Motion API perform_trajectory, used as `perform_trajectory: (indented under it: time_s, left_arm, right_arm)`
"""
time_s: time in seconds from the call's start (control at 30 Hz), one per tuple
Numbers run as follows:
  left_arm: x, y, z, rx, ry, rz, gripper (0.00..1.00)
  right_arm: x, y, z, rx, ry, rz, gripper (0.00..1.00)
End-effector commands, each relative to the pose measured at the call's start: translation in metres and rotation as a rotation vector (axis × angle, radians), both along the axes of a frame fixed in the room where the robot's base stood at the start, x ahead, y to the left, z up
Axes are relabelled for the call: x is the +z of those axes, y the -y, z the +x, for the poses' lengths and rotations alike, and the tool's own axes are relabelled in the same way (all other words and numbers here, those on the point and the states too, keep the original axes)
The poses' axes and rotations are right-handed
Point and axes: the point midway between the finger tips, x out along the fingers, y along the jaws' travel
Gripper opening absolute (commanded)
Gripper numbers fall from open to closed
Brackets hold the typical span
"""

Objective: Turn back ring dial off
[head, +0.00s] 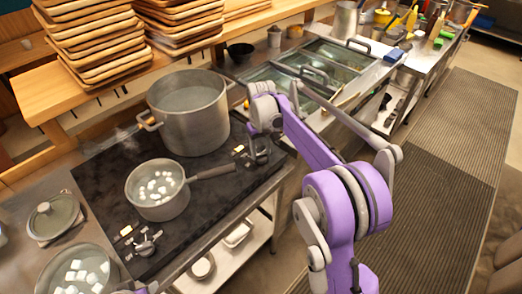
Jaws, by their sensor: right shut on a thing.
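The black stove top (105,185) has two dial spots along its right edge. The back ring dial (260,157) is at the far right, beside the large pot, and is mostly hidden by my gripper. My right gripper (258,148) reaches down to it and is shut on it. The dial's setting cannot be read. The front ring dial (146,244) is in the open near the saucepan. Of my left arm only a small purple piece shows at the bottom edge; its gripper is not in view.
A large grey pot (190,120) stands on the back ring. A saucepan (158,205) with white cubes stands on the front, its handle (212,172) pointing towards the back dial. Stacked wooden trays (95,45) are on the shelf behind. A pan (80,262) with white cubes is front left.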

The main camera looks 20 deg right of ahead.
Motion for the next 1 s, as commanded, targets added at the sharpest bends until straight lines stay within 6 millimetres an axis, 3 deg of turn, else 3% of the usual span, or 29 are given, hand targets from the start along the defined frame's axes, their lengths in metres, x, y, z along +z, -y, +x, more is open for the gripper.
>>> perform_trajectory:
  time_s: [0.2, 0.23, 0.4, 0.77, 1.0]
  left_arm:
    - [0.0, 0.0, 0.0, 0.0, 0.0, 0.0, 0.5]
    - [0.0, 0.0, 0.0, 0.0, 0.0, 0.0, 0.5]
    - [0.0, 0.0, 0.0, 0.0, 0.0, 0.0, 0.5]
    - [0.0, 0.0, 0.0, 0.0, 0.0, 0.0, 0.5]
    - [0.004, 0.0, 0.001, 0.0, 0.003, 0.0, 0.5]
  right_arm:
    - [0.0, 0.0, 0.0, 0.002, 0.0, 0.0, 0.0]
    - [0.0, 0.0, 0.0, 0.002, 0.0, 0.0, 0.54]
    - [0.0, 0.0, 0.0, 0.001, 0.0, 0.0, 0.82]
    - [0.006, 0.0, 0.0, 0.0, 0.0, 0.0, 0.82]
    - [0.048, 0.0, 0.0, 0.0, 0.0, 0.0, 0.82]
